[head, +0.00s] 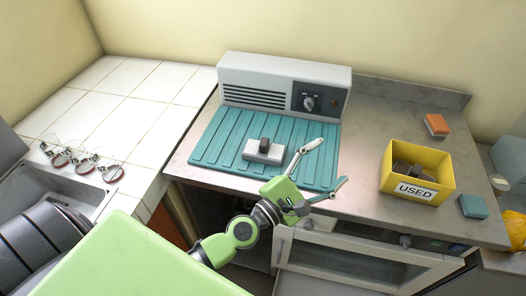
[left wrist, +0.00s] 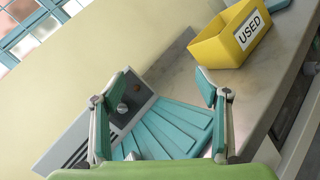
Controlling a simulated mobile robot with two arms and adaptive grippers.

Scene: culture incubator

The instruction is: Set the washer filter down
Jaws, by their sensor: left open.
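A small white block with a dark grip on top (head: 264,151), which looks like the washer filter, sits on the teal ribbed mat (head: 210,150) in the head view. The mat lies in front of a white machine with a vent and a dial (head: 255,78). My left gripper (head: 331,161) is open, with nothing between its fingers, over the right part of the mat, to the right of the block. In the left wrist view its spread fingers (left wrist: 161,88) frame the mat and the machine; the block cannot be made out clearly there. My right gripper is out of view.
A yellow box labelled USED (head: 430,193) with dark pieces inside stands on the counter at right. An orange sponge (head: 437,125) and a teal block (head: 473,206) lie near it. Several looped tools (head: 85,160) lie on the white tiles at left.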

